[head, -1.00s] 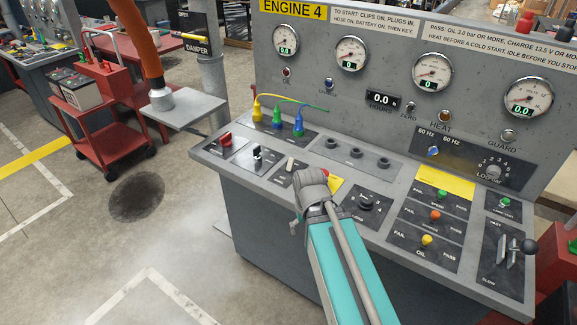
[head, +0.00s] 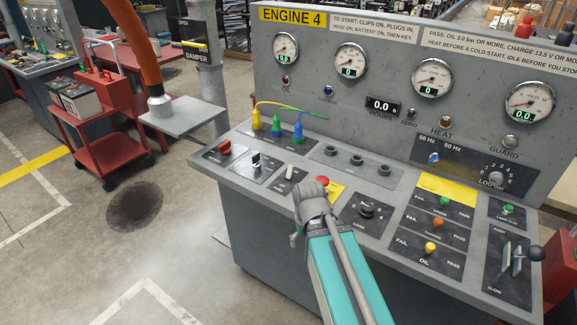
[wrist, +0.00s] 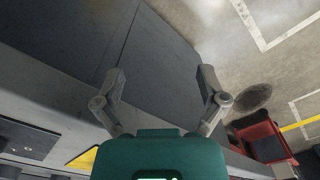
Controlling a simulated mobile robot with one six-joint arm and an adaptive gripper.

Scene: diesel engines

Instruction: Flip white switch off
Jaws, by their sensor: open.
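The white switch (head: 289,173) is a small pale lever on a dark plate on the sloping console top (head: 231,176), in the head view. It stands left of the red button (head: 322,181) on its yellow plate. My turquoise arm comes up from the bottom, and its grey joint is just right of and nearer than the switch. My gripper fingers are mostly hidden behind the arm in the head view. In the wrist view my gripper (wrist: 160,75) is open and empty, facing the console's grey front and the floor. The switch cannot be made out there.
A black selector switch (head: 257,160) and a red knob (head: 225,147) are left of the white switch. Coloured plugs (head: 276,126) with cables stand behind. A rotary knob (head: 367,210) is to the right. A red cart (head: 113,152) stands on open floor at left.

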